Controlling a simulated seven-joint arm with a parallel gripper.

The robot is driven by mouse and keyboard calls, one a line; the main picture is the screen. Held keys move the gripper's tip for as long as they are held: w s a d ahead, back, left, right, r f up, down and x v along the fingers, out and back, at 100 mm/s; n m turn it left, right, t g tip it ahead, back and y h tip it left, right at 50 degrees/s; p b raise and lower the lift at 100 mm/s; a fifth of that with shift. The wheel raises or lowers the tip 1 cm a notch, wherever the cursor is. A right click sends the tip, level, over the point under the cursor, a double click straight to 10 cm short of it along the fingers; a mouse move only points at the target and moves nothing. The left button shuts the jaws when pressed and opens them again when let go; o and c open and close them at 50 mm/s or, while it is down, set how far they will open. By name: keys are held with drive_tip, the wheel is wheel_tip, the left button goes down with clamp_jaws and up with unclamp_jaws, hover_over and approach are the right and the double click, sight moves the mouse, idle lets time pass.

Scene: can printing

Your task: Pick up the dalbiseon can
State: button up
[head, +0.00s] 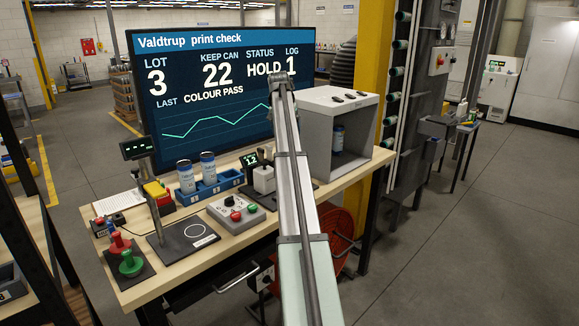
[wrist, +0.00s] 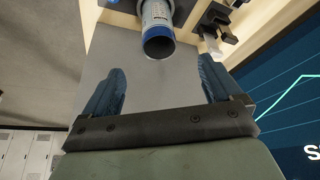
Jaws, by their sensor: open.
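My gripper (wrist: 162,68) is open in the wrist view, with its two blue fingers apart and nothing between them. A light can with a blue band and a dark end (wrist: 156,20) lies beyond the fingertips, between their lines, cut off by the top edge. In the head view, two blue-and-white cans, a left one (head: 186,177) and a right one (head: 208,166), stand in a blue rack (head: 228,182). Another can (head: 338,139) stands inside a grey open-fronted box (head: 368,143). Can names are too small to read, so I cannot tell which is dalbiseon. The gripper is hidden in the head view.
A large screen (head: 205,118) stands behind the bench (head: 165,282), reading keep can 22, status hold. A button box (head: 235,211), a dark plate with a white ring (head: 184,243) and red and green knobbed stamps stand at the front left. My arm crosses the bench's middle.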

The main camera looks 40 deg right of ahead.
drive_tip(key=x, duration=1.3)
drive_tip(key=shift+d+f, duration=0.1)
drive_tip(key=shift+f, duration=0.3)
drive_tip(key=shift+c, duration=0.3)
drive_tip(key=shift+s, duration=0.1)
drive_tip(key=c, duration=1.3)
drive_tip(key=shift+c, duration=0.2)
drive_tip(key=shift+r, duration=0.15)
